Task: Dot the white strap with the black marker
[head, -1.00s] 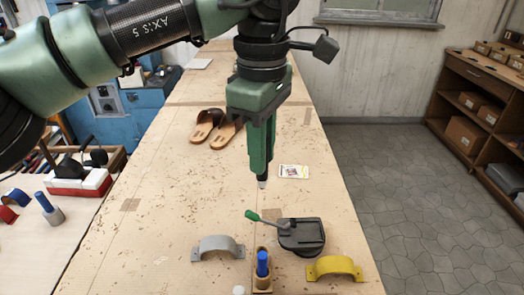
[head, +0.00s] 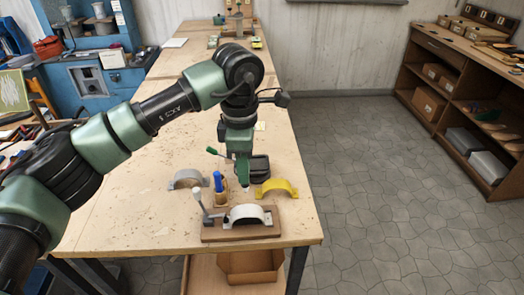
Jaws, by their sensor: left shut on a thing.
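My left gripper (head: 243,176) hangs pointing down over the work table and is shut on a slim dark marker, mostly hidden by the fingers. Its pale tip (head: 246,188) shows below them. The white strap (head: 245,213), an arched band, sits on a wooden board (head: 240,234) near the table's front edge. The tip appears just above and behind the strap's arch in the picture, with a gap to it. A pale-handled lever (head: 202,208) stands at the board's left. My right gripper is not in view.
A grey strap (head: 186,179) lies left and a yellow strap (head: 278,187) right of the gripper. A blue-topped item (head: 218,182) stands in a wooden holder between them. A black device (head: 260,168) stands behind.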

